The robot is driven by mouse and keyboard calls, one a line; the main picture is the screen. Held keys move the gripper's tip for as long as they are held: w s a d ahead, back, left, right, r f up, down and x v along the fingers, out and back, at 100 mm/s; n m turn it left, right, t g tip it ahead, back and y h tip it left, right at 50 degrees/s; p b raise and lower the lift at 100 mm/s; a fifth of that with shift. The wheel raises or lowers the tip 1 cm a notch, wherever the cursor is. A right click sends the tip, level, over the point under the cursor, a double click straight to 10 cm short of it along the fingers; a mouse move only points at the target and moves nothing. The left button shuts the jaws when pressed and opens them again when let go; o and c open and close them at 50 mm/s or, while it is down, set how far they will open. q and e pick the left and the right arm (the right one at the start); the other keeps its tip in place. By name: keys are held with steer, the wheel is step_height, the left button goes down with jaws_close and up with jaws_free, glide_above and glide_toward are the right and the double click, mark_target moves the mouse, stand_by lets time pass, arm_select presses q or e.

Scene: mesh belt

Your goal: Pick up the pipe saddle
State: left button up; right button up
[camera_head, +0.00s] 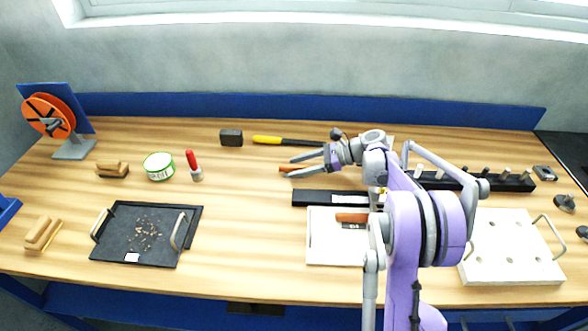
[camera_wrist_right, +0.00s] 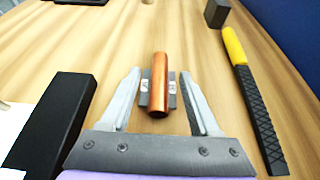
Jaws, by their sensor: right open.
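The pipe saddle (camera_wrist_right: 157,88) is a copper-coloured half-round piece with grey flanges bearing light patches, lying on the wooden table. In the head view only a bit of its orange-brown surface (camera_head: 297,169) shows beside the fingers. My right gripper (camera_wrist_right: 160,88) is open, with one finger on each side of the saddle in the wrist view and visible gaps between. It also shows in the head view (camera_head: 291,167), reaching in from the right. Whether the fingertips touch the table cannot be told. My left gripper is not in view.
A yellow-handled file (camera_head: 266,139) and a dark block (camera_head: 231,137) lie behind the gripper. A black bar (camera_head: 312,198) and a white board (camera_head: 322,250) with another copper-coloured piece (camera_head: 351,217) lie in front. A black tray (camera_head: 130,247) stands at left; the table between is clear.

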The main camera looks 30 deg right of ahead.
jaws_close()
stand_by(1.4)
